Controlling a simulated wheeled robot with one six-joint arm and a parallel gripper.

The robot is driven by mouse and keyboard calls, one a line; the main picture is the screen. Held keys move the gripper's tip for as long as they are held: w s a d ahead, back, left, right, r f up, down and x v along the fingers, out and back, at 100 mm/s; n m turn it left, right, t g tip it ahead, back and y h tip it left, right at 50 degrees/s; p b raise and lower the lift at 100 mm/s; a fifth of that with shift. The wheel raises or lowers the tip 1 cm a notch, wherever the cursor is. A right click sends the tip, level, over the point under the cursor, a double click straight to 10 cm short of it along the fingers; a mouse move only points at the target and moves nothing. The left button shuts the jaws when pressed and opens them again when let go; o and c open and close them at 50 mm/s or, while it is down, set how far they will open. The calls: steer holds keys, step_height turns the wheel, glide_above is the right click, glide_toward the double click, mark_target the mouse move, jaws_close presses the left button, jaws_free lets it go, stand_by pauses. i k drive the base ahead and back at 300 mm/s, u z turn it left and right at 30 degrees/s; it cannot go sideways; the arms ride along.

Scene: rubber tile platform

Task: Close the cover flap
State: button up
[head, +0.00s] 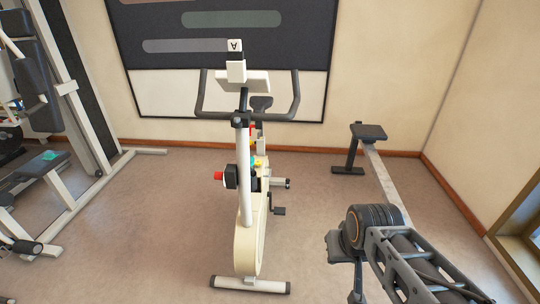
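A cream and white exercise bike (246,240) stands upright in the middle of the head view, with dark handlebars (203,98). A pale console (256,82) sits at its top. A small white upright piece (236,71) rises from the console, and a white piece marked with an upside-down "A" (234,45) shows just above it. I cannot tell for sure which part is the cover flap or how far open it is. My gripper is not in view.
A rowing machine with a dark seat (369,131) and pale rail (385,180) stands at right. Dark and grey machinery fills the lower right. A weight machine (83,120) stands at left. Brown floor (150,230) lies clear left of the bike; a wall is behind.

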mark_target(262, 174)
steer(key=i, duration=1.1)
steer(key=u, duration=0.8)
